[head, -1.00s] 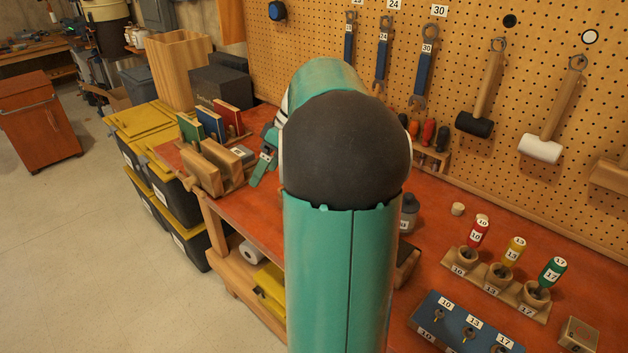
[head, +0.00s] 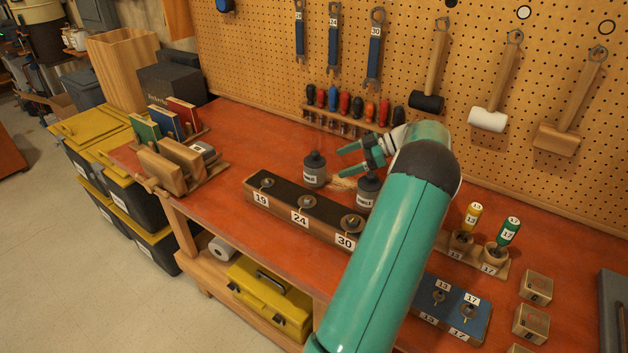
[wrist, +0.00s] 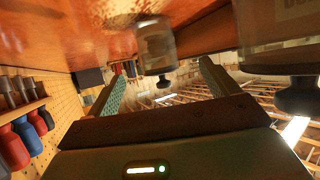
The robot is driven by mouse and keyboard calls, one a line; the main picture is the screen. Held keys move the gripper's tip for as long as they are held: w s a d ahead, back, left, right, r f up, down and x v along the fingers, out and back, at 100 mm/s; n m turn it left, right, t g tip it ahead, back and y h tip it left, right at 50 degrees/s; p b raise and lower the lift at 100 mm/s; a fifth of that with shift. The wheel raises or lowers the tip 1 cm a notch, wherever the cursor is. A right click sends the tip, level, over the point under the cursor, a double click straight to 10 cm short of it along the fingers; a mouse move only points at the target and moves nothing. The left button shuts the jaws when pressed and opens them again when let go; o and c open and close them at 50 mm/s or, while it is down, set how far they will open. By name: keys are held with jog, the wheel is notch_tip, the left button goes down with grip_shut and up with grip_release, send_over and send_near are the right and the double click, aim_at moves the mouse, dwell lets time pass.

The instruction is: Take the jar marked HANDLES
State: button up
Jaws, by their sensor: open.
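Two grey jars with dark lids and white labels stand on the red bench. The left jar (head: 314,172) is behind the long dark block; the right jar (head: 367,190) is partly hidden by my arm. Their lettering is too small to read surely, so I cannot tell which says HANDLES. My gripper (head: 340,160) is open and empty, pointing left above the bench near both jars. In the wrist view, inverted and blurred, one jar (wrist: 155,42) lies beyond and between my open fingers (wrist: 158,78). Another jar (wrist: 268,30) is close at the right edge.
The block marked 19, 24, 30 (head: 300,217) lies in front of the jars. Screwdrivers (head: 357,105) stand in a rack behind them, and wrenches and mallets hang on the pegboard (head: 270,60). Books and a wooden rack (head: 178,165) stand left. Bench between rack and jars is clear.

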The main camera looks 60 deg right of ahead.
aim_at(315, 152)
jog(key=x, duration=1)
jog(key=shift+w+d+f, duration=0.15)
jog(key=shift+w+d, duration=0.05)
jog(key=shift+w, duration=0.05)
jog(key=c, duration=1.6)
notch_tip(315, 152, up, 10)
jog(key=shift+r, duration=0.15)
jog(key=o, duration=0.8)
jog(key=c, duration=0.9)
